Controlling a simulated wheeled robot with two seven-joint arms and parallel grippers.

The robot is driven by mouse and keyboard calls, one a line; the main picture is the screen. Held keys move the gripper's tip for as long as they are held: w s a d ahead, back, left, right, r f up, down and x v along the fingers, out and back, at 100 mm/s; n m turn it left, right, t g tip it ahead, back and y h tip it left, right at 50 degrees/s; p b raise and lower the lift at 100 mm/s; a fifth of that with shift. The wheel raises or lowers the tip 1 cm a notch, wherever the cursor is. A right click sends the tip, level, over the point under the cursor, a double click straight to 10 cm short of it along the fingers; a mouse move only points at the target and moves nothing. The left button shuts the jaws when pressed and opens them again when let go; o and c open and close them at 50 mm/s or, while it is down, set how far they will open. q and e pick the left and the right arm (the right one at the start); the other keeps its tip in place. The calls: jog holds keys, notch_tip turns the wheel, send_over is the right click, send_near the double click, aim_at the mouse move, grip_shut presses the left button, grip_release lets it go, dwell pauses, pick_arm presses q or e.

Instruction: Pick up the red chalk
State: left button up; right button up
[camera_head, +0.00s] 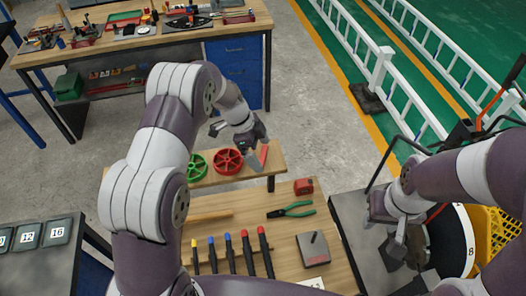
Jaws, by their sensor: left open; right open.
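No object is clearly a stick of red chalk. Two dark sticks with red ends, a first red-tipped stick (247,250) and a second red-tipped stick (264,248), lie at the near edge of the wooden workbench (232,203). A small red block (303,187) sits near the bench's right side; what it is I cannot tell. My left gripper (240,146) is open over the raised back shelf, beyond the sticks and apart from them. A small red and grey piece (263,155) shows beside its fingers. My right gripper (397,240) is open right of the bench.
Yellow- and blue-tipped sticks (229,250) lie left of the red ones. Green-handled pliers (291,210) and a grey plate tool (313,248) lie right. A red wheel (228,161) and a green wheel (197,167) are on the shelf (273,160). A yellow crate (503,235) stands right.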

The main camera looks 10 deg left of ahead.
aim_at(265, 160)
pick_arm(q)
jog(key=shift+f, duration=0.1)
jog(key=c, duration=0.9)
jog(key=shift+c, duration=0.2)
jog(key=shift+b, duration=0.35)
notch_tip(265, 160, up, 3)
jog(key=b, duration=0.3)
jog(key=shift+r, duration=0.2)
jog(key=shift+s+d+r+b, duration=0.2)
jog(key=shift+d+r+b, duration=0.15)
jog(key=shift+d, duration=0.15)
jog(key=shift+s+d+r+b, duration=0.15)
jog(key=shift+d+r+b, duration=0.2)
jog(key=shift+d, duration=0.1)
jog(key=s+d+r, duration=0.3)
jog(key=d+r, duration=0.3)
jog(key=d, duration=0.3)
jog(key=shift+r, duration=0.2)
